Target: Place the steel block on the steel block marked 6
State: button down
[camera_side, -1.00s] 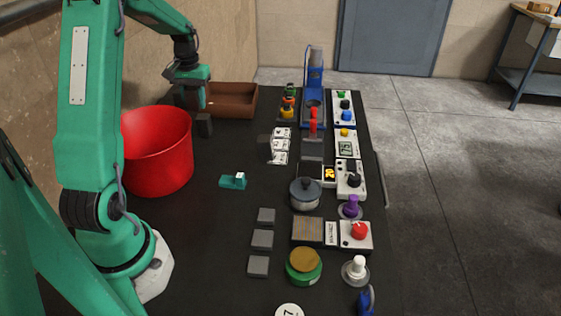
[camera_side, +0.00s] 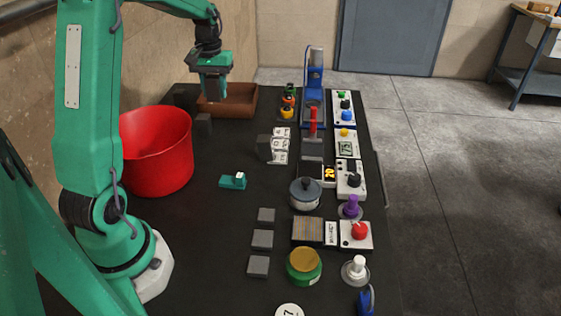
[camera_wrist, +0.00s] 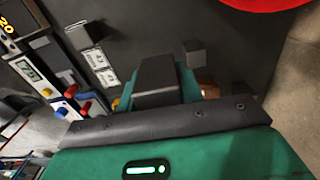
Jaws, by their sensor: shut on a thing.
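My gripper (camera_side: 213,97) is in front of or above the brown tray's left part in the side view. In the wrist view its green fingers are shut on a dark grey steel block (camera_wrist: 156,78). The fingers largely hide this block in the side view. I cannot read which is marked 6. Another grey block (camera_side: 203,123) stands apart near the red bin.
A large red bin (camera_side: 157,165) stands at left, and the brown tray (camera_side: 243,98) at the back. A teal part (camera_side: 232,182), a lidded pot (camera_side: 305,194), several grey blocks (camera_side: 262,239) and switch panels (camera_side: 350,180) occupy the middle and right. The table's centre-left is mostly clear.

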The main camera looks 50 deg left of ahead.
jog(key=w+d+r, duration=0.1)
jog(key=d+r, duration=0.1)
jog(key=d, duration=0.1)
send_over(203, 116)
notch_tip(203, 116, down, 7)
jog(key=shift+r, duration=0.15)
dwell(0.5)
jog(key=shift+f, duration=2)
jog(key=shift+f, duration=0.1)
jog(key=c, duration=0.9)
grip_release()
jog(key=shift+f, duration=0.15)
jog(key=shift+r, duration=0.2)
